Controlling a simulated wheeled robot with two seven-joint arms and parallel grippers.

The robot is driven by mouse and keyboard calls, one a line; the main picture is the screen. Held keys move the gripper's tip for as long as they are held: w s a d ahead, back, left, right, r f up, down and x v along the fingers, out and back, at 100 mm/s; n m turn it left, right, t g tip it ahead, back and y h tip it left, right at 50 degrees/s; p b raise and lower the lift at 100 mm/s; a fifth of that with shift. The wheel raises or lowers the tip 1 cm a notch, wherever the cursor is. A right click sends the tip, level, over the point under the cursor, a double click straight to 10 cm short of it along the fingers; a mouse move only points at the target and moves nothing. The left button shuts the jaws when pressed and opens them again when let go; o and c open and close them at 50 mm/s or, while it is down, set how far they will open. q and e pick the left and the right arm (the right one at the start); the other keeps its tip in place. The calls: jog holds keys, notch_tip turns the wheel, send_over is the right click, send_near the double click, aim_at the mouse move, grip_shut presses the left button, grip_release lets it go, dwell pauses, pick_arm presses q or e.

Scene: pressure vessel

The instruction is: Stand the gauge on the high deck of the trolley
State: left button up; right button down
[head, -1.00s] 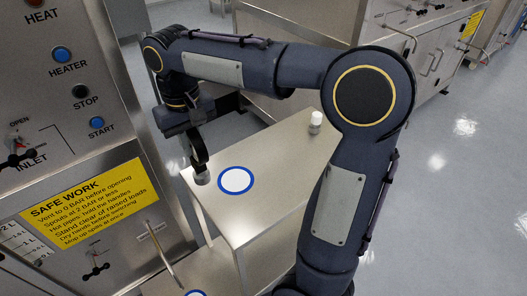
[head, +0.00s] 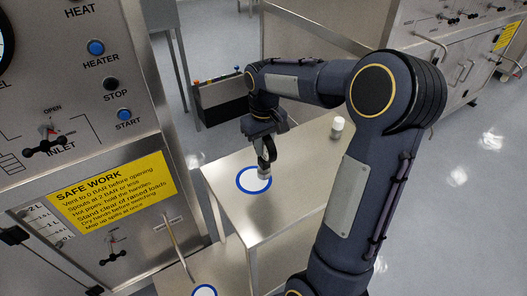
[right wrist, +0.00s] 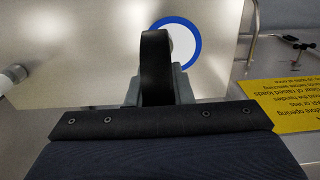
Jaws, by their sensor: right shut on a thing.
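My right gripper (head: 266,163) points down over the trolley's high deck (head: 295,205), a bare metal top. It is shut on a small pale grey piece, which I take to be the gauge (head: 265,174), mostly hidden by the fingers. The piece overlaps the right part of a white disc with a blue ring (head: 240,184) on the deck. I cannot tell whether it touches the deck. In the right wrist view the fingers (right wrist: 157,70) stand in front of the ringed disc (right wrist: 196,40) and hide most of the gauge. My left gripper is not in view.
A small white cylinder (head: 337,128) stands at the deck's far right. A lower deck with another blue-ringed disc (head: 204,291) lies in front. A control panel with a yellow sign (head: 112,196) rises at the left. The deck's near part is clear.

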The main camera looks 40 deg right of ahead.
jog(key=shift+a+f, duration=0.1)
jog(key=shift+f, duration=1.15)
jog(key=shift+f, duration=0.2)
jog(key=c, duration=1.3)
grip_release()
